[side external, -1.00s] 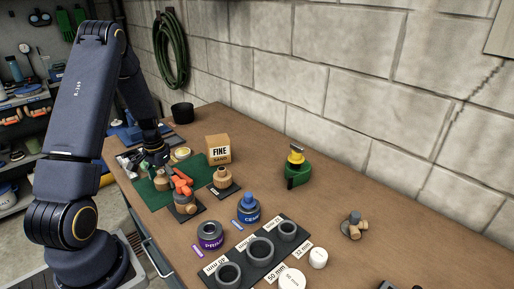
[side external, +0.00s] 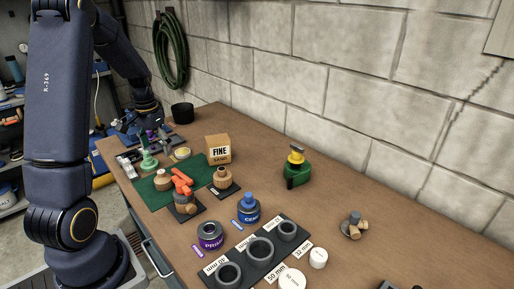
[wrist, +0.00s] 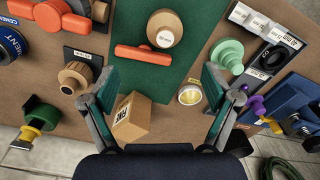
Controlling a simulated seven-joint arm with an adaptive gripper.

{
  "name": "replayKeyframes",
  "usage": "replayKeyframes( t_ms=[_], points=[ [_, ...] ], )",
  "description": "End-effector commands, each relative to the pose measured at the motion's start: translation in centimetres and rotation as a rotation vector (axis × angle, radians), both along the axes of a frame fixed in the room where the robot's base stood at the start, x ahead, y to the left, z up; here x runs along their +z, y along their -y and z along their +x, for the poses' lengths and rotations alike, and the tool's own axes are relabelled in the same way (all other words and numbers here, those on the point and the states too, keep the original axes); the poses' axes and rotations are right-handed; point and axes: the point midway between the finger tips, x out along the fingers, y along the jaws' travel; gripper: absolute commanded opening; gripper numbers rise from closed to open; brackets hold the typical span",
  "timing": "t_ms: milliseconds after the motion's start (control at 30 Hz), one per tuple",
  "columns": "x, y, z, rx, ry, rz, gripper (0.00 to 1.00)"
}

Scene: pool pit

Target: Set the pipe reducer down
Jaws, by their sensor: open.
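A tan stepped fitting that looks like the pipe reducer (side external: 162,181) stands on the green mat (side external: 203,172). In the wrist view the fitting (wrist: 164,28) shows from above at the top centre, its wide round end with a small label. My gripper (wrist: 158,78) is open and empty, its two green-padded fingers spread wide, with bare mat showing between them. The fitting lies beyond the fingertips and nothing touches it. In the side view my gripper (side external: 149,118) is behind the mat, above the far end of the bench, its fingers hard to make out.
An orange bar (wrist: 143,54) lies beside the fitting. A sand box (wrist: 131,118), a yellow-topped tin (wrist: 190,95) and a mint green fitting (wrist: 228,54) are near the fingers. Another tan fitting (side external: 222,177) stands on a black plate.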

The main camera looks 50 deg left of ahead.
Motion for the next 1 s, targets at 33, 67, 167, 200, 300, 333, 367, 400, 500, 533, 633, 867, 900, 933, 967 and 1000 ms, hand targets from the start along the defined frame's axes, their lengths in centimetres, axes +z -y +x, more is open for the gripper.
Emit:
replayKeyframes(
  t_ms=[33,67,167,200,300,333,367,400,500,533,633,867,900,933,967,1000],
  points=[
    [1.3,1.2,0.7,-0.019,0.020,0.009,0.87],
    [2.1,2.2,1.1,-0.029,0.034,0.014,0.87],
    [5.9,7.2,2.4,-0.087,0.103,0.039,0.87],
    [7.5,9.6,2.6,-0.115,0.136,0.048,0.87],
    [11.0,16.1,1.8,-0.191,0.222,0.067,0.87],
    [11.8,17.9,1.3,-0.214,0.248,0.072,0.87],
    [12.5,19.5,0.7,-0.235,0.273,0.077,0.87],
    [13.2,21.4,-0.2,-0.261,0.307,0.082,0.87],
    [14.3,25.2,-2.6,-0.320,0.377,0.089,0.87],
    [14.4,26.0,-3.3,-0.333,0.395,0.090,0.87],
    [14.6,27.8,-5.0,-0.364,0.442,0.093,0.87],
    [14.5,28.9,-6.3,-0.383,0.474,0.093,0.68],
    [14.5,28.8,-6.3,-0.382,0.474,0.093,0.64],
    [14.5,28.8,-6.3,-0.382,0.474,0.093,0.61],
    [14.5,28.8,-6.3,-0.382,0.474,0.093,0.61],
    [14.5,28.8,-6.3,-0.382,0.474,0.093,0.61]
  ],
)
